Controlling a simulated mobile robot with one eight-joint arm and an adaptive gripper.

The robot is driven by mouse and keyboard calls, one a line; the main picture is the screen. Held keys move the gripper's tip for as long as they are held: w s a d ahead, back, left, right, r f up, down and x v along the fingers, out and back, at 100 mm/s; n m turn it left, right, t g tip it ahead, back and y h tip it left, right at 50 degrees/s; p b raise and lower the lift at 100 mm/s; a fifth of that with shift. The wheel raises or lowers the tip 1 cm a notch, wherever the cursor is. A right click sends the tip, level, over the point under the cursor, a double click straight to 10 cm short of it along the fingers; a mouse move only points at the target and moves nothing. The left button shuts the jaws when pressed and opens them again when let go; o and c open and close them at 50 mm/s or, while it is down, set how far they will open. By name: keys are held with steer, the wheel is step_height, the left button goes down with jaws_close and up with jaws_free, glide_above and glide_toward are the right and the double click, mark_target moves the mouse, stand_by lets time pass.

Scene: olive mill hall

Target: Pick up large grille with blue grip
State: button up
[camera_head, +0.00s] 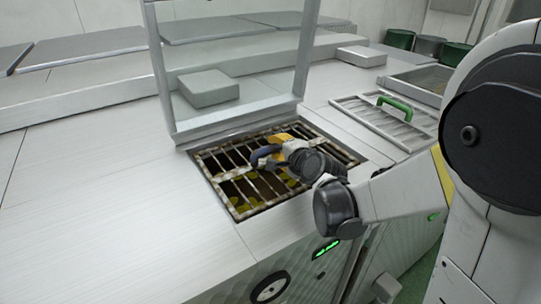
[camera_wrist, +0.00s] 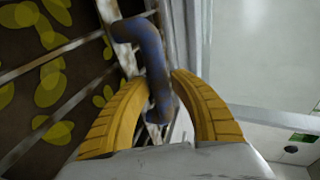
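The large grille (camera_head: 234,201) is a rusty grid of bars lying over the square opening in the white counter, with yellow-green olives showing beneath. Its blue grip (camera_head: 264,153) stands up near the middle. My gripper (camera_head: 277,147) reaches it from the right. In the wrist view the yellow fingers (camera_wrist: 163,82) curve in on both sides of the blue grip (camera_wrist: 151,52), with their tips against it. The grille's bars (camera_wrist: 75,98) show at the left, over the olives. Part of the grille is hidden behind my arm in the head view.
A clear framed guard (camera_head: 230,131) stands upright behind the opening. A metal grille with a green grip (camera_head: 397,104) lies on the counter at the right. A grey block (camera_head: 362,56) sits farther back, near dark green buckets (camera_head: 400,39). The counter's left side (camera_head: 100,210) is bare.

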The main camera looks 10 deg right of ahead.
steer(key=shift+s, duration=0.15)
jaws_close()
steer(key=shift+r, duration=0.15)
